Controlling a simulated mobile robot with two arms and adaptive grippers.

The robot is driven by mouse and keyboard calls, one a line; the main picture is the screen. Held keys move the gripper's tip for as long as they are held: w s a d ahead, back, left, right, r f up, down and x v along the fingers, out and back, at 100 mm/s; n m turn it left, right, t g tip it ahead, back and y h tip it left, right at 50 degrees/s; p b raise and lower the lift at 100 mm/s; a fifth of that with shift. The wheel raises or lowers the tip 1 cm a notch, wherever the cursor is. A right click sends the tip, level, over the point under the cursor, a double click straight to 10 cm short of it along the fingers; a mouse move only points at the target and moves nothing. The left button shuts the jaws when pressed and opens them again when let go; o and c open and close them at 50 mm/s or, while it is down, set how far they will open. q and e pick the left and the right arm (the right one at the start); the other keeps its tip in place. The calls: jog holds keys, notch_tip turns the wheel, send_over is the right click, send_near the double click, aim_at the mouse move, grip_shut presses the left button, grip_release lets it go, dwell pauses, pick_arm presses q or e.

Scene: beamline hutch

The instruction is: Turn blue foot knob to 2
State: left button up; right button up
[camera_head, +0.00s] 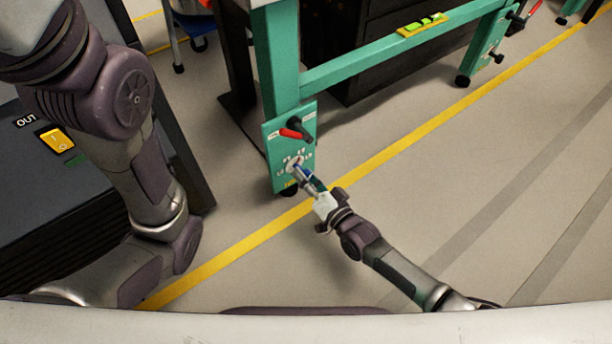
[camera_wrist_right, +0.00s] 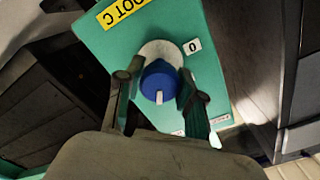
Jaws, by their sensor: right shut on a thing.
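The blue foot knob (camera_wrist_right: 157,76) sits on a pale round dial (camera_wrist_right: 160,50) on a green plate (camera_wrist_right: 98,40). Its white pointer mark (camera_wrist_right: 159,97) points toward the bottom of the right wrist view, away from the yellow label (camera_wrist_right: 125,10). A "0" label (camera_wrist_right: 192,46) is at the upper right of the knob; other number labels are partly covered or too small to read. My right gripper (camera_head: 308,180) reaches the plate (camera_head: 272,140) in the head view. In the wrist view its fingers (camera_wrist_right: 157,98) are closed on the knob's sides. My left gripper is out of view.
A red and black lever (camera_head: 296,130) sits above the knob on the same plate. A green frame (camera_head: 390,50) carries a yellow-green level (camera_head: 424,24). A dark cabinet with a yellow switch (camera_head: 57,140) stands at left. The floor right of the yellow line (camera_head: 400,142) is clear.

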jog(key=o, duration=1.1)
jog(key=shift+o, duration=0.2)
jog(key=v, duration=1.2)
